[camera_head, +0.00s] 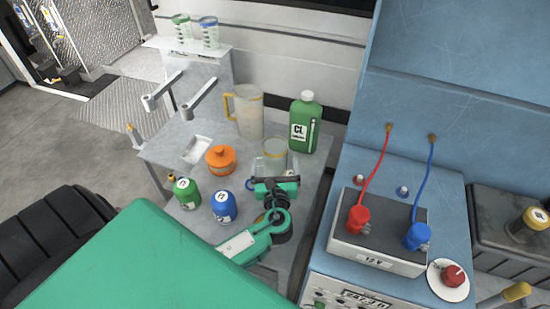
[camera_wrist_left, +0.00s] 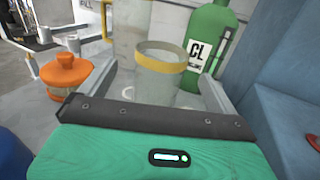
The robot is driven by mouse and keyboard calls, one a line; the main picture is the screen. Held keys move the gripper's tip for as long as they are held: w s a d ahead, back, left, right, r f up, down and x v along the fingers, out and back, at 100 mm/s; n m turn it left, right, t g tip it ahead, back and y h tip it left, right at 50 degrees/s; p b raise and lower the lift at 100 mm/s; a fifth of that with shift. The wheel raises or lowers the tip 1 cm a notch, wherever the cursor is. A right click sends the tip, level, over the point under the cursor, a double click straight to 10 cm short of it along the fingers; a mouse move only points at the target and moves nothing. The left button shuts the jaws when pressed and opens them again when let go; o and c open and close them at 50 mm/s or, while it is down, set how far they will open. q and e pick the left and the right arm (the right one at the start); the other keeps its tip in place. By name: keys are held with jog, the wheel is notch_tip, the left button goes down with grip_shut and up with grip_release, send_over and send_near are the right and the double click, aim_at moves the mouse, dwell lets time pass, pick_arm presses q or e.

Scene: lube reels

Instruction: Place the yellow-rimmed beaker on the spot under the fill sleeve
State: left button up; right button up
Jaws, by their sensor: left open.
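The clear beaker with the yellow rim (camera_head: 274,148) stands upright on the grey table, right of centre. It also shows in the left wrist view (camera_wrist_left: 160,78), straight ahead of the wrist. My left gripper (camera_head: 274,166) is open, with its fingers at either side of the beaker's near lower part. I cannot tell whether they touch it. The beaker's base is partly hidden by the gripper. Two grey swing arms, one at the left (camera_head: 161,92) and one nearer (camera_head: 199,98), reach over the table's left part. I cannot tell which is the fill sleeve. My right gripper is out of view.
A jug with a yellow handle (camera_head: 248,112) and a green CL bottle (camera_head: 304,124) stand close behind the beaker. An orange pot (camera_head: 221,159), a green can (camera_head: 187,193) and a blue can (camera_head: 223,206) stand left. A white tray (camera_head: 197,150) lies near the swing arms.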

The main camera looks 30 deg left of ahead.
aim_at(275, 155)
pick_arm(q)
jog(key=shift+x, duration=0.8)
jog(key=shift+w+a, duration=0.25)
jog(key=shift+w, duration=0.05)
jog(key=shift+w+a+r+p, duration=0.15)
jog(key=shift+w+a+p, duration=0.2)
jog(key=shift+w, duration=0.2)
jog(key=shift+w+a+r+p, duration=0.2)
jog(key=shift+w+a+p, duration=0.05)
jog(key=shift+w+p, duration=0.25)
jog(key=shift+x, duration=1.2)
jog(key=shift+w+a+f, duration=0.1)
jog(key=shift+w+f, duration=0.1)
jog(key=shift+w, duration=0.05)
jog(key=shift+c, duration=0.2)
jog(key=c, duration=1.4)
pick_arm(e)
jog(key=shift+w+a+r, duration=0.2)
jog(key=shift+w+r, duration=0.15)
jog(key=shift+r, duration=0.25)
jog(key=shift+w+a+r, duration=0.15)
jog(key=shift+w+r, duration=0.15)
jog(key=shift+r, duration=0.3)
